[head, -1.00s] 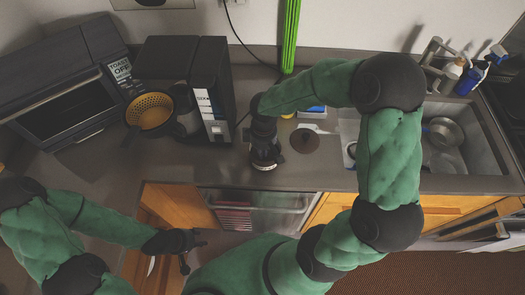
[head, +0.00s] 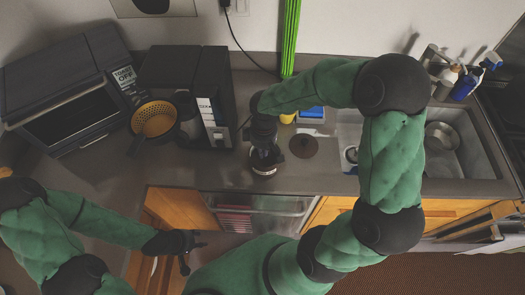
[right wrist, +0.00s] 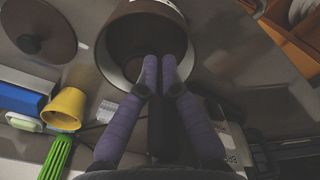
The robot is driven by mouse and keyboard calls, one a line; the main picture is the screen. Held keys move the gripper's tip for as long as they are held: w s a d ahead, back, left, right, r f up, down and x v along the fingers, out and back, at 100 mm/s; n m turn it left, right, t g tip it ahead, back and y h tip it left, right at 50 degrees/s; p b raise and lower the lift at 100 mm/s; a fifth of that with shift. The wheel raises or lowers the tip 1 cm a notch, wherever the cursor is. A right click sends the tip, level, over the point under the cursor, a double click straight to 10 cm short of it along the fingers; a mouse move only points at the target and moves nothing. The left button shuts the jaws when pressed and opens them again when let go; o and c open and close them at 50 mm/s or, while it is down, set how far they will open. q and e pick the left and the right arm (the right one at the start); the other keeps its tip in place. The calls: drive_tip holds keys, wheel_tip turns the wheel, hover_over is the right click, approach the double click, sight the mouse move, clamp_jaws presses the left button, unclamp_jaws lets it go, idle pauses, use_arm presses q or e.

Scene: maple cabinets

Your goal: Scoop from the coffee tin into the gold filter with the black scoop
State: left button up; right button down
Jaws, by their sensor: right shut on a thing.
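The coffee tin (head: 264,170) stands on the counter near its front edge. In the right wrist view, the tin (right wrist: 112,50) is a brown cylinder with a pale rim and a dark inside. My right gripper (head: 264,150) is over the tin, fingers pointing into its mouth. In the right wrist view its fingertips (right wrist: 160,68) are shut on the black scoop (right wrist: 160,130); the scoop's bowl is hard to make out in the dark tin. The gold filter (head: 154,119), a perforated yellow bowl, sits left of the tin. My left gripper (head: 192,252) is open and empty, low at the left.
A brown lid (head: 303,146) lies right of the tin. A black coffee maker (head: 212,110) stands behind, beside the filter, with a toaster oven (head: 75,90) further left. The sink (head: 475,150) is at right.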

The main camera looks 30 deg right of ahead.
drive_tip(key=shift+r+p, duration=1.95)
drive_tip(key=shift+r, duration=0.8)
drive_tip(key=shift+s+f, duration=0.1)
